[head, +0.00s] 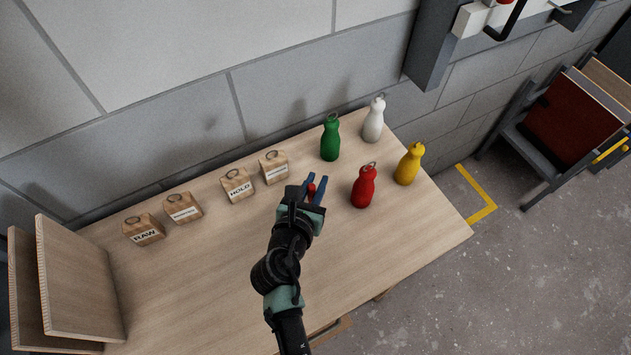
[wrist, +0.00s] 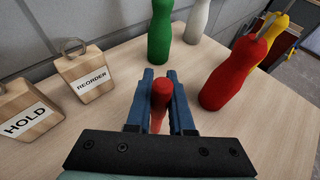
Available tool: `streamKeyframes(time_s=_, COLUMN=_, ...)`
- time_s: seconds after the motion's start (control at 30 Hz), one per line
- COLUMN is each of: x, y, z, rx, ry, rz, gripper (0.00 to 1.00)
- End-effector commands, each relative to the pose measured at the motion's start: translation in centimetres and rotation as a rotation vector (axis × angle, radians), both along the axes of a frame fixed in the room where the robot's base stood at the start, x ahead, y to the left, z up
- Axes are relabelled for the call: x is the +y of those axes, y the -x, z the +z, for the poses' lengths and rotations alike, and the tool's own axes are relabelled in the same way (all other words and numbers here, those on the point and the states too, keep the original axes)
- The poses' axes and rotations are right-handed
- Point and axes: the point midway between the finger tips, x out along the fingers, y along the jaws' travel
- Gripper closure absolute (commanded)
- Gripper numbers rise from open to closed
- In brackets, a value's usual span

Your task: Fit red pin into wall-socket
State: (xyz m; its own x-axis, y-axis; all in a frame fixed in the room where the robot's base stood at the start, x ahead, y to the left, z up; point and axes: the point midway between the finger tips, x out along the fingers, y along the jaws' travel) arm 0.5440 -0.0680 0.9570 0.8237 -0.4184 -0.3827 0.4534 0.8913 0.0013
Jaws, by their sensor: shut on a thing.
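My gripper (head: 316,186) is above the table, with its two blue fingers shut on a small red pin with a rounded end. In the wrist view the red pin (wrist: 161,95) sits between the fingers (wrist: 163,85); its lower part is partly hidden by the fingers. A larger red bottle-shaped piece with a ring on top (head: 364,186) stands upright to the right of my gripper, apart from it. I cannot make out a wall-socket for certain in either view.
Green (head: 330,138), white (head: 374,120) and yellow (head: 408,164) bottle-shaped pieces stand near the table's right end. Labelled wooden blocks, including HOLD (head: 237,186) and RAW (head: 143,230), line the wall side. Boards (head: 80,280) stand at left. The table's front middle (head: 200,290) is clear. A grey wall cabinet (head: 435,45) hangs upper right.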

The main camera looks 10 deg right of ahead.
Motion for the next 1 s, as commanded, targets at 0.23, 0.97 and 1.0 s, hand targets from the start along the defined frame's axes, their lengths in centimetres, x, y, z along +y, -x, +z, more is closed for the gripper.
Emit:
streamKeyframes(time_s=0.23, x=0.0, y=0.0, z=-0.3, rx=0.000, ry=0.000, rz=0.000, gripper=0.66)
streamKeyframes(time_s=0.97, x=1.9, y=3.7, z=1.6, rx=0.002, ry=0.002, rz=0.004, gripper=0.50)
streamKeyframes(time_s=1.0, x=2.2, y=4.4, z=1.9, rx=0.002, ry=0.001, rz=0.004, gripper=0.50)
